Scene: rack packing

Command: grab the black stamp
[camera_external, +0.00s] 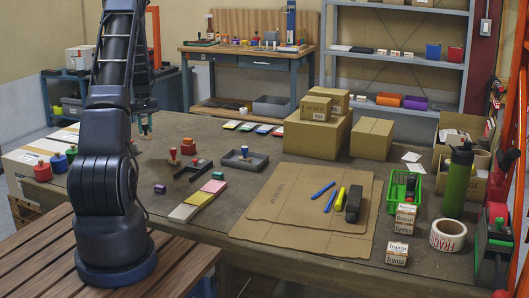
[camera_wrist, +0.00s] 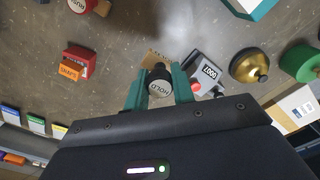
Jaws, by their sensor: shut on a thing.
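My gripper (camera_wrist: 157,84) has teal fingers on both sides of a black stamp (camera_wrist: 158,78) in the wrist view and is shut on it. The stamp's round pale end with dark lettering faces the camera. In the external view my gripper (camera_external: 145,124) hangs above the far left part of the table, partly behind my arm. The stamp between its fingers is too small to make out there.
In the external view, cardboard boxes (camera_external: 318,133) stand at the table's back and a dark tray (camera_external: 258,163) sits mid-table.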

